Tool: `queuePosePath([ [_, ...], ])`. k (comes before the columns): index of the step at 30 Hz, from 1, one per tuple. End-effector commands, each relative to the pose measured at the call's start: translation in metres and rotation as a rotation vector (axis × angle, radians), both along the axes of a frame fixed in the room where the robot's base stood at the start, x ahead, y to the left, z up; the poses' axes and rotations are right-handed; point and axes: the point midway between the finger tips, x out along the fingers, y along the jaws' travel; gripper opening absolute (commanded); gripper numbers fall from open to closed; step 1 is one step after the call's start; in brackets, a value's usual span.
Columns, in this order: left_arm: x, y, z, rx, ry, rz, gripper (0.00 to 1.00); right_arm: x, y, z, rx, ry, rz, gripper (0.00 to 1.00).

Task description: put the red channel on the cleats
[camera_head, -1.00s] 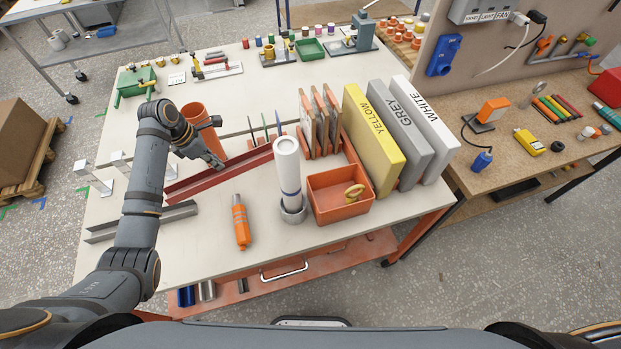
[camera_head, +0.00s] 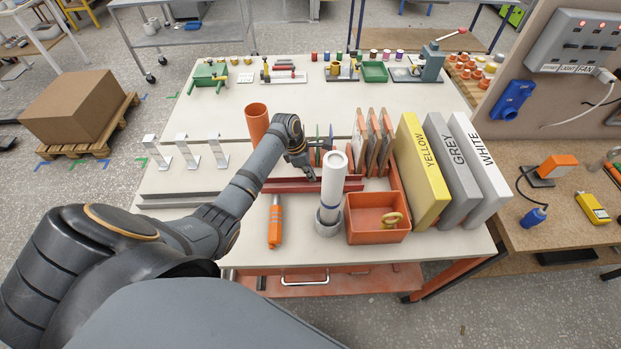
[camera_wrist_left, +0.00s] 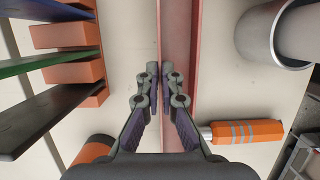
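The red channel (camera_head: 290,187) is a long red bar lying across the worktable. Part of it is hidden behind my left arm and a white tube. My left gripper (camera_head: 301,168) is over the channel, pointing down. In the left wrist view the channel (camera_wrist_left: 181,30) runs up the middle, and the fingertips of my left gripper (camera_wrist_left: 163,78) are close together with one thin channel wall between them. Three pale bent metal brackets, which look like the cleats (camera_head: 186,150), stand in a row on the left of the table. My right gripper is out of view.
The white tube (camera_head: 334,178) stands in a grey cup close to the channel. An orange-handled tool (camera_head: 275,225) lies in front. An orange bin (camera_head: 365,234), upright boards and binders stand right. An orange pot (camera_head: 257,121) is behind my arm. A grey channel (camera_head: 165,202) lies before the cleats.

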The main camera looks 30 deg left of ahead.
Motion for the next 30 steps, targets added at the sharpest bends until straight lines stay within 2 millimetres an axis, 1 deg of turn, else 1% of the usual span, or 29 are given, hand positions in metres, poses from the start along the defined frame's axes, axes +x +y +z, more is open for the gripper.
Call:
queuePosePath([
  [1, -0.001, -0.001, -0.009, -0.001, 0.004, 0.001, 0.0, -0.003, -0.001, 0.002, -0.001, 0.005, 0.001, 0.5],
  [3, 0.0, 0.0, -0.019, 0.0, 0.003, 0.001, 0.0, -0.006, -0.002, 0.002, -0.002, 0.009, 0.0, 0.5],
  [5, 0.0, 0.0, -0.024, 0.0, 0.002, 0.001, 0.0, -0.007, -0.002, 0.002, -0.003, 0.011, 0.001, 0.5],
  [15, 0.0, 0.0, -0.029, 0.0, 0.0, 0.0, 0.0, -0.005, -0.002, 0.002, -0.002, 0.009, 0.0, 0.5],
  [21, -0.001, 0.0, -0.029, 0.0, 0.002, 0.001, 0.28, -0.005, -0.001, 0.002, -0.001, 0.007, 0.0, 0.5],
  [30, 0.0, 0.0, -0.028, 0.001, 0.001, 0.0, 0.28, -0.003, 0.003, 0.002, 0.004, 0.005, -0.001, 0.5],
])
